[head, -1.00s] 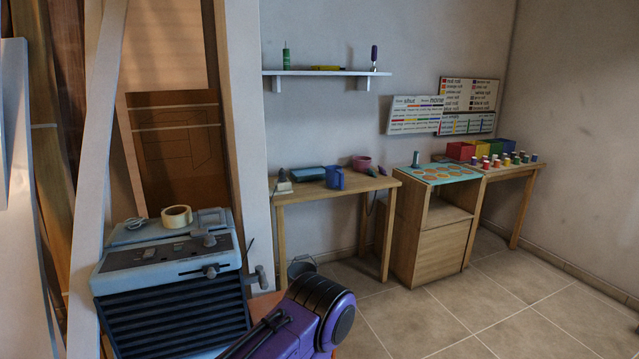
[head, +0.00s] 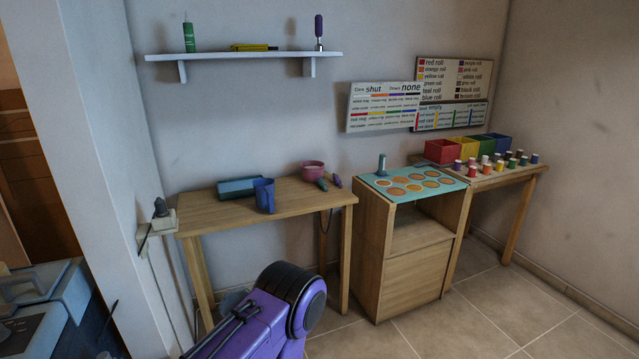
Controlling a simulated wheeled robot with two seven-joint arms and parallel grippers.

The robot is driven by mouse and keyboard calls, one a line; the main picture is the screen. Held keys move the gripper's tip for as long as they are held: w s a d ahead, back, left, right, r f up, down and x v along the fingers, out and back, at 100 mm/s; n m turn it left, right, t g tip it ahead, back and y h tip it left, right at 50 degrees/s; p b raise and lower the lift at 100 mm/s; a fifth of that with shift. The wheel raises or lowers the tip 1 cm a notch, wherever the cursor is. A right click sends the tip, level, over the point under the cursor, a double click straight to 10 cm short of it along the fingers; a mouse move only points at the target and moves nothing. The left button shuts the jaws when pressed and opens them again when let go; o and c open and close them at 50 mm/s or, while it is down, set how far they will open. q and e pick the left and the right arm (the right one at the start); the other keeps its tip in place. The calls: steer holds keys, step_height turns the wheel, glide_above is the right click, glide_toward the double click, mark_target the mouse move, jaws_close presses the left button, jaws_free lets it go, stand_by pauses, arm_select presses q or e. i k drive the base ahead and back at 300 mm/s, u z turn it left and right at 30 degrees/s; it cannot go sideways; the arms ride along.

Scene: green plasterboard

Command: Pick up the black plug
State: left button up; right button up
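The black plug (head: 161,207) shows small at the left in the head view. It sits upright in or on a pale socket box (head: 163,222) beside the left end of the wooden table, close to the wall corner. I cannot tell whether it is fully seated. A thin dark cord hangs below the box. A purple and black link of my own arm fills the bottom middle of the view. Neither gripper is in view.
The wooden table (head: 285,201) holds a teal box (head: 240,187), blue mug (head: 264,195) and pink cup (head: 312,170). A cabinet (head: 412,268) stands to its right. A grey machine (head: 40,310) is at lower left. Tiled floor (head: 500,300) is clear at right.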

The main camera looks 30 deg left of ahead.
mark_target(160, 205)
steer(key=u, duration=0.3)
steer(key=i, duration=1.5)
steer(key=u, duration=1.3)
steer(key=i, duration=0.8)
steer(key=u, duration=1)
